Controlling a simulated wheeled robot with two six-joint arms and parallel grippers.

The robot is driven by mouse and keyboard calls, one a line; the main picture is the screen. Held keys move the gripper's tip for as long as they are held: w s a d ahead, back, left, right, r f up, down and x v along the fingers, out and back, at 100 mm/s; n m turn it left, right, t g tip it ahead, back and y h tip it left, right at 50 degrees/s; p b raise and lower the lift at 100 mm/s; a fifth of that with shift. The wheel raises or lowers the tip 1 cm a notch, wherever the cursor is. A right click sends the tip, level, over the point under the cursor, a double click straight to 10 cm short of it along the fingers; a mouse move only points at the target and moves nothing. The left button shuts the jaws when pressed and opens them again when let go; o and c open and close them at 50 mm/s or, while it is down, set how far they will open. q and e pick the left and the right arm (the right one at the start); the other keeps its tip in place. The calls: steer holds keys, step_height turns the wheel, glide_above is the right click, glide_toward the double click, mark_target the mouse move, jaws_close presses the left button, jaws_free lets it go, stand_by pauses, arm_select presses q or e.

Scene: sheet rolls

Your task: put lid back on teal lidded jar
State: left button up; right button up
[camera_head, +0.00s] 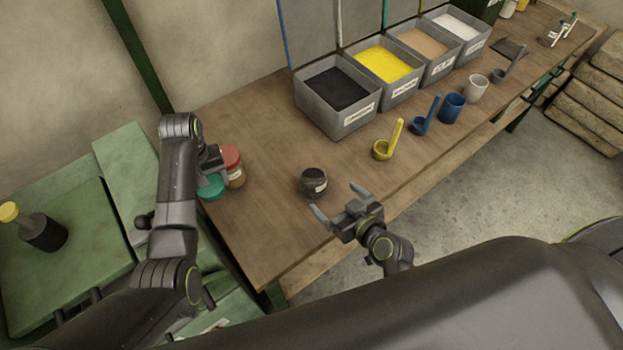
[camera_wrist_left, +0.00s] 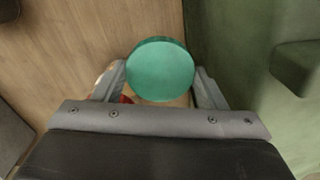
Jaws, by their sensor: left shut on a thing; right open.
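The teal lid (camera_head: 211,187) is held by my left gripper (camera_head: 212,172) at the left end of the wooden bench. In the left wrist view the round lid (camera_wrist_left: 160,70) sits between the two fingers (camera_wrist_left: 163,88), its flat face toward the camera. A jar with dark contents and a white label (camera_head: 314,183) stands upright on the bench, with no teal lid on it. My right gripper (camera_head: 338,201) is open and empty, near the bench's front edge, just right of and nearer than that jar.
A red-lidded jar (camera_head: 234,172) stands right beside my left gripper. Grey bins of powder (camera_head: 340,125) line the back. A yellow scoop (camera_head: 382,150), blue scoop (camera_head: 420,126), blue cup (camera_head: 452,108) and white cup (camera_head: 476,89) stand rightward. Bench (camera_head: 270,230) around the dark jar is clear.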

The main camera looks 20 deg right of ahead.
mark_target(321, 186)
arm_select(q)
steer(key=shift+r, duration=0.1)
steer(key=shift+s+r, duration=0.15)
steer(key=shift+r+p, duration=0.8)
steer(key=shift+p, duration=0.15)
arm_select(e)
steer(key=shift+x, duration=3.35)
steer(key=shift+w, duration=0.1)
arm_select(q)
steer(key=shift+r, duration=0.2)
arm_select(e)
steer(key=shift+w+a+f, duration=0.1)
steer(key=shift+w, duration=0.15)
arm_select(q)
steer(key=shift+r+p, duration=0.2)
steer(key=shift+p, duration=0.2)
arm_select(e)
steer(key=shift+x, duration=2.25)
steer(key=shift+s+f, duration=0.15)
steer(key=c, duration=1.2)
